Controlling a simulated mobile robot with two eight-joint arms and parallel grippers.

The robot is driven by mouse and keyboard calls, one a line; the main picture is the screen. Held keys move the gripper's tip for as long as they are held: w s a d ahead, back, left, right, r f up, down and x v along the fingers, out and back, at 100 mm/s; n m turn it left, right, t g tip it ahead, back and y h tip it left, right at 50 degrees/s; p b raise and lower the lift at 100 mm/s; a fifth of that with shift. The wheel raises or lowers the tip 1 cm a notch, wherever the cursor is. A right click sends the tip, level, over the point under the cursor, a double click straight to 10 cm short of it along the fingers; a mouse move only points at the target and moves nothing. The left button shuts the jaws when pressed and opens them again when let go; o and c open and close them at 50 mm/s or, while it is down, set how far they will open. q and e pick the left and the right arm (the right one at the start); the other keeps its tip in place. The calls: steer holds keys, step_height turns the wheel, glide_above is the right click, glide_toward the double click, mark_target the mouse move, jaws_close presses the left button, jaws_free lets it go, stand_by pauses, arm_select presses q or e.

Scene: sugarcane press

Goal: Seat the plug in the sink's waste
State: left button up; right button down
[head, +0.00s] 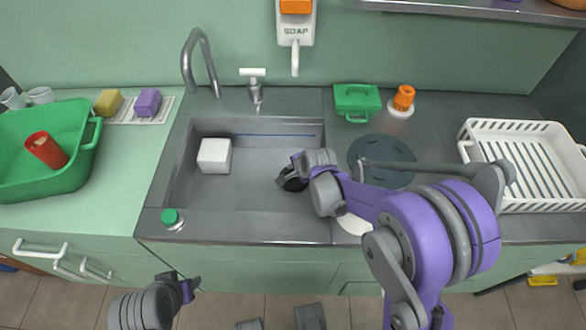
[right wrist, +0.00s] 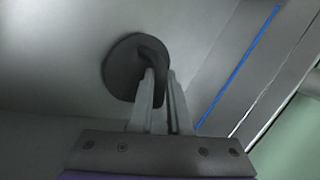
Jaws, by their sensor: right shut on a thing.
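The dark round plug (head: 291,182) is in the right part of the sink (head: 250,187), under my right gripper (head: 299,172). In the right wrist view my right gripper (right wrist: 161,80) is shut on the raised handle of the plug (right wrist: 122,70). The plug's disc is close to the pale sink floor; I cannot tell whether it touches it. The waste hole does not show in either view. My left gripper (head: 188,290) is low in the head view, in front of the counter, and its jaws are too unclear to read.
A white block (head: 214,156) sits in the sink's left part. A tap (head: 203,62) rises behind it. A green-topped item (head: 171,218) stands on the front rim. A green tub (head: 75,175) is left, a white rack (head: 525,133) right. The sink's middle floor is clear.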

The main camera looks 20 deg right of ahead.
steer(key=shift+s+f+b, duration=0.1)
steer(key=shift+f+b, duration=0.25)
steer(key=shift+f, duration=0.05)
stand_by(0.9)
steer(key=c, duration=0.8)
jaws_free()
steer(key=s+d+r+n+p, duration=0.1)
steer(key=s+r+n+p, duration=0.3)
steer(key=s+r, duration=0.3)
steer(key=s+d+r+n+h+p, duration=0.1)
steer(key=s+r+n+p, duration=0.3)
steer(key=s, duration=0.7)
steer(key=s+d+r+n+g+p, duration=0.1)
steer(key=s+r+n+p, duration=0.4)
steer(key=r, duration=0.7)
steer(key=shift+s+d+n+h, duration=0.15)
steer(key=shift+s+n, duration=0.4)
steer(key=shift+s, duration=0.4)
steer(key=shift+s+n+h, duration=0.15)
steer(key=shift+s+n, duration=0.4)
steer(key=shift+s, duration=0.4)
